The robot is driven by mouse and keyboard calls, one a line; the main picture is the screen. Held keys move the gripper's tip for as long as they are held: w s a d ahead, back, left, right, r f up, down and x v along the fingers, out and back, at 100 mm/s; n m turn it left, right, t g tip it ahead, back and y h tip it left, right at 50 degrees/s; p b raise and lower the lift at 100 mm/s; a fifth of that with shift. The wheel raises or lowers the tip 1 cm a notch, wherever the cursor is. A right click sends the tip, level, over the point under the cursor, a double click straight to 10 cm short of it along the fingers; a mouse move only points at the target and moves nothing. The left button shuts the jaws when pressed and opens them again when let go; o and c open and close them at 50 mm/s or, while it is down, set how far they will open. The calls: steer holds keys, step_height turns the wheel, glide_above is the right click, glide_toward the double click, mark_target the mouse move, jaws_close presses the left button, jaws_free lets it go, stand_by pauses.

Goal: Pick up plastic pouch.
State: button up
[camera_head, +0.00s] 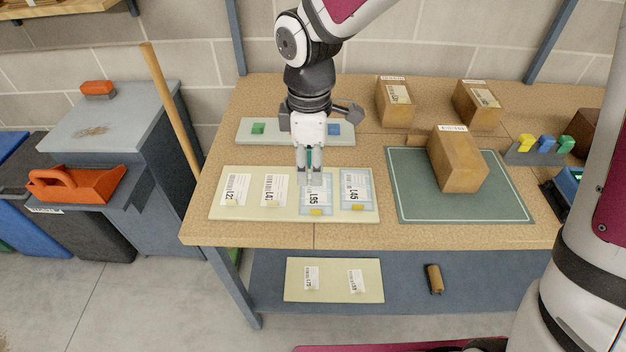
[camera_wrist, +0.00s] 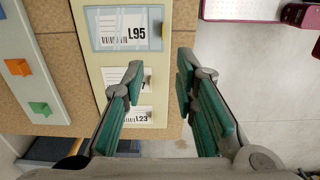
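Two clear bluish plastic pouches with white labels lie on the cream board (camera_head: 215,214) on the wooden table. One is marked L95 (camera_head: 316,199), and the one to its right L45 (camera_head: 356,194). Two white labels, L23 (camera_head: 236,189) and one partly read as L47 (camera_head: 274,190), lie to their left. My gripper (camera_head: 309,178) points down above the far part of the L95 pouch and hides some of it. In the wrist view, the gripper (camera_wrist: 160,72) is open with nothing between its fingers. The L95 pouch (camera_wrist: 125,28) lies ahead of the fingertips there.
A green mat (camera_head: 410,205) with a cardboard box (camera_head: 457,160) is on the right. More boxes (camera_head: 395,103) stand behind. A pale tray (camera_head: 282,137) with small coloured blocks sits behind the board. A lower shelf (camera_head: 405,310) holds another labelled board (camera_head: 333,291) and a brown roll (camera_head: 434,278).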

glide_above(312, 214)
steer(key=f, duration=0.6)
steer(key=shift+w+a+f+b, duration=0.15)
steer(key=shift+w+f+b, duration=0.05)
steer(key=shift+f+b, duration=0.1)
steer(key=shift+s+f, duration=0.2)
steer(key=shift+f, duration=2.55)
jaws_close()
